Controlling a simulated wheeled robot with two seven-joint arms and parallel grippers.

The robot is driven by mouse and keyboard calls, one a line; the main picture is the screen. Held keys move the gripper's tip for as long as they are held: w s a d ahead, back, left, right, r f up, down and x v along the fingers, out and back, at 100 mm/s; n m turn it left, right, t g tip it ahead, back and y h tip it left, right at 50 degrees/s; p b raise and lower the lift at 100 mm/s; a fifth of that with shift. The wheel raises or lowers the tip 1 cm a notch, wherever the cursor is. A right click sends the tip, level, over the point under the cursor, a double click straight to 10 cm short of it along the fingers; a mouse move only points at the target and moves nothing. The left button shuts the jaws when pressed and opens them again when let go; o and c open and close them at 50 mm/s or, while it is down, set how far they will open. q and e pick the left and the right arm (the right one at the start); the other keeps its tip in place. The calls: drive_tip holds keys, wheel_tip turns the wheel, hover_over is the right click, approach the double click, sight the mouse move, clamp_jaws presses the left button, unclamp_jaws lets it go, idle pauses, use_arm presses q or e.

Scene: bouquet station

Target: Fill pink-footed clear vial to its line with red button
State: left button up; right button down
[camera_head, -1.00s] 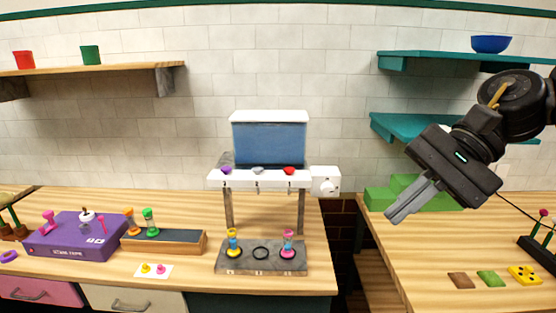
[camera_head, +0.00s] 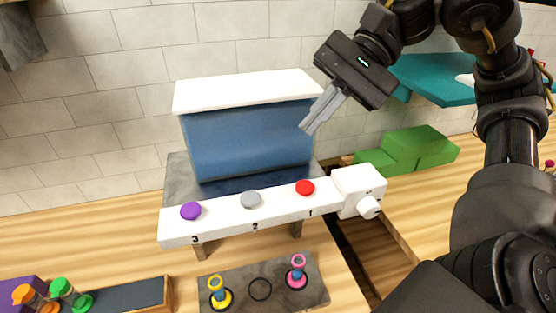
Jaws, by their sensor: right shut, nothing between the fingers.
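The dispenser's white bar (camera_head: 232,222) carries a purple button (camera_head: 191,211), a grey button (camera_head: 251,199) and a red button (camera_head: 305,187), above the marks 3, 2 and 1. The blue tank (camera_head: 248,141) stands behind it. A pink-footed clear vial (camera_head: 297,273) stands upright on the grey base plate below, on the red button's side. Its fill level is too small to tell. My right gripper (camera_head: 308,128) is shut and empty, above and behind the red button, in front of the tank's right edge in the picture. My left gripper is not in view.
A yellow-footed vial (camera_head: 219,293) stands on the plate's left, with an empty ring (camera_head: 260,289) between. A white box with a knob (camera_head: 360,192) is at the bar's right end. Green blocks (camera_head: 407,150) lie beyond. Orange- and green-capped vials (camera_head: 70,294) are at lower left.

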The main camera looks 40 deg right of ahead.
sight(310, 183)
use_arm(q)
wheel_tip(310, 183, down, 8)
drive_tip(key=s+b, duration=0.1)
drive_tip(key=b, duration=0.6)
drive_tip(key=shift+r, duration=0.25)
use_arm(e)
wheel_tip(310, 183, down, 9)
drive_tip(key=shift+s+r, duration=0.1)
drive_tip(key=shift+r, duration=0.05)
idle(1.5)
use_arm(q)
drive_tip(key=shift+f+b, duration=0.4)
drive_tip(key=shift+b, duration=0.2)
use_arm(e)
drive_tip(key=shift+f, duration=0.4)
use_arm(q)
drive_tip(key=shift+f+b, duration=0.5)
use_arm(e)
drive_tip(key=shift+f, duration=0.6)
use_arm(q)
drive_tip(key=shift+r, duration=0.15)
use_arm(e)
drive_tip(key=shift+r, duration=0.15)
use_arm(q)
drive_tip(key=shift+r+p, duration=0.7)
drive_tip(key=shift+p, duration=0.15)
use_arm(e)
drive_tip(key=shift+r, duration=0.9)
